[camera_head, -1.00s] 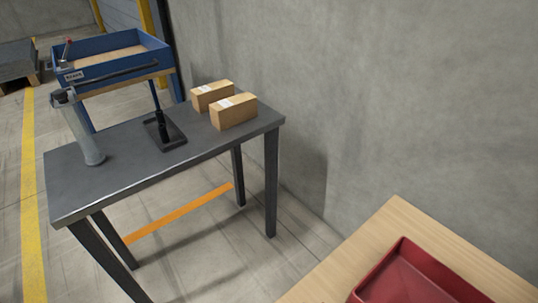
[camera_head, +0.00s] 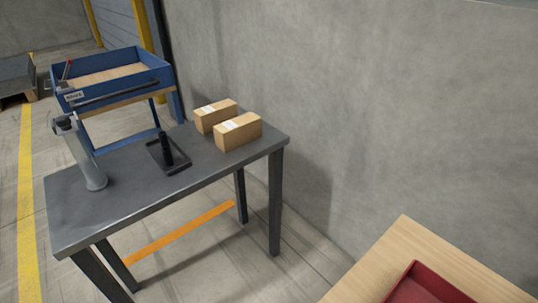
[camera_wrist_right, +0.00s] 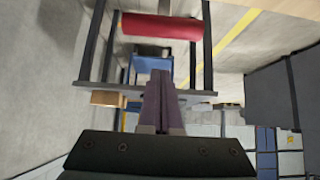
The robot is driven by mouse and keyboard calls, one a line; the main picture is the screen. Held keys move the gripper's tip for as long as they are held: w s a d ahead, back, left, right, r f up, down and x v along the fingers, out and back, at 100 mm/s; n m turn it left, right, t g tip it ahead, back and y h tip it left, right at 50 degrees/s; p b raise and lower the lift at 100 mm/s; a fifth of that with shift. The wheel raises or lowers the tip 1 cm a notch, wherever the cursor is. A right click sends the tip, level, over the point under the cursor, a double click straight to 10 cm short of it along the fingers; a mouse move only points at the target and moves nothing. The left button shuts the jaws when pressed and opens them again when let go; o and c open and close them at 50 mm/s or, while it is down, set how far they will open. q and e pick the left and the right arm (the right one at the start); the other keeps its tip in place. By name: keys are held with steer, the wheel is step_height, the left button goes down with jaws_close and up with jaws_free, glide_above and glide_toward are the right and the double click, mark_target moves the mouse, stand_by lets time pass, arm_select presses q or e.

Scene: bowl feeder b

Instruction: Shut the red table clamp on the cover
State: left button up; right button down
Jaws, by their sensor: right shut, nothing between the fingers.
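I cannot make out a red table clamp or a cover for certain in either view. In the right wrist view, a red, rounded bar-like shape (camera_wrist_right: 160,27) lies across the top between dark posts; I cannot tell what it is. My right gripper (camera_wrist_right: 161,74) is shut and empty, its fingers pointing up the picture below the red shape and apart from it. There, a small red tip (camera_head: 69,63) stands on a lever at the left end of a blue tray trolley (camera_head: 125,88).
A red tray (camera_head: 425,285) sits on a wooden table (camera_head: 385,265) at lower right. Bare floor lies between the tables.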

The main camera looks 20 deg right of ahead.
arm_select(q)
steer(key=p+v, duration=0.2)
steer(key=v, duration=0.1)
steer(key=shift+d+f, duration=0.1)
steer(key=shift+d, duration=0.25)
arm_select(e)
steer(key=s+f+v, duration=0.1)
steer(key=v, duration=0.8)
steer(key=shift+d, duration=0.2)
